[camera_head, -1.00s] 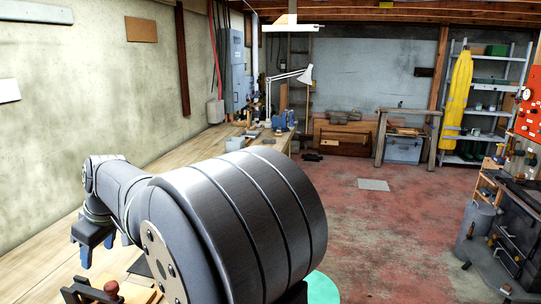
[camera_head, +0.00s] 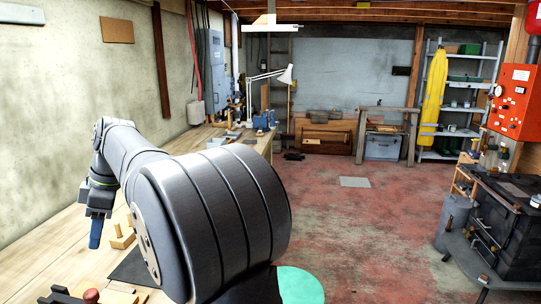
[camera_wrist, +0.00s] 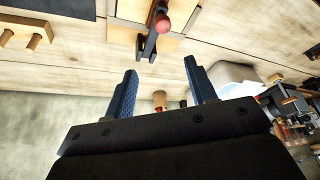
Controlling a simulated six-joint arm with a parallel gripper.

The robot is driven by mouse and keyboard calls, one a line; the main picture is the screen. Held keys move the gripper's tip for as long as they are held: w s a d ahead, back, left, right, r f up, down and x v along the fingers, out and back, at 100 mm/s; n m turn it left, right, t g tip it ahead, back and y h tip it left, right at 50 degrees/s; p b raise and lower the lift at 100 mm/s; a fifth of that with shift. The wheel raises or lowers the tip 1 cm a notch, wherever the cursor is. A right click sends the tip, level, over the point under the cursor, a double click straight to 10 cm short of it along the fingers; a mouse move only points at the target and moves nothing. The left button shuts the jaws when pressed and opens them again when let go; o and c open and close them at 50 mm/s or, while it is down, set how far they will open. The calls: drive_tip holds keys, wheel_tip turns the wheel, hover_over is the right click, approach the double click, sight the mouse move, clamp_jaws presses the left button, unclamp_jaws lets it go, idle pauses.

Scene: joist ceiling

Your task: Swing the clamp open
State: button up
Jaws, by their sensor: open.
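The clamp shows in the wrist view as a dark metal bracket and bar (camera_wrist: 151,42) with a red knob (camera_wrist: 163,23), on a pale wooden block (camera_wrist: 185,45). In the head view the clamp (camera_head: 62,297) and its red knob (camera_head: 91,296) are partly cut off at the bottom left edge. My gripper (camera_wrist: 162,76) has its two blue fingers apart with nothing between them. The clamp appears beyond the fingertips and apart from them. In the head view my gripper (camera_head: 96,236) hangs over the bench, farther back than the clamp. Whether the clamp is open or shut is unclear.
The wooden workbench (camera_head: 40,250) runs along the left wall. A wooden block with pegs (camera_head: 122,238) stands close to my gripper and also shows in the wrist view (camera_wrist: 30,32). A dark plate (camera_head: 130,267) lies nearby. Tools and a lamp (camera_head: 285,75) are at the far end.

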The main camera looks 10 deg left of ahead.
wheel_tip(320, 180, down, 4)
drive_tip(key=shift+a+r+n+g, duration=0.1)
drive_tip(key=shift+r+n+g, duration=0.1)
drive_tip(key=shift+n, duration=0.35)
drive_tip(key=shift+r+n+g, duration=0.1)
drive_tip(key=shift+n+g, duration=0.1)
drive_tip(key=shift+n, duration=0.35)
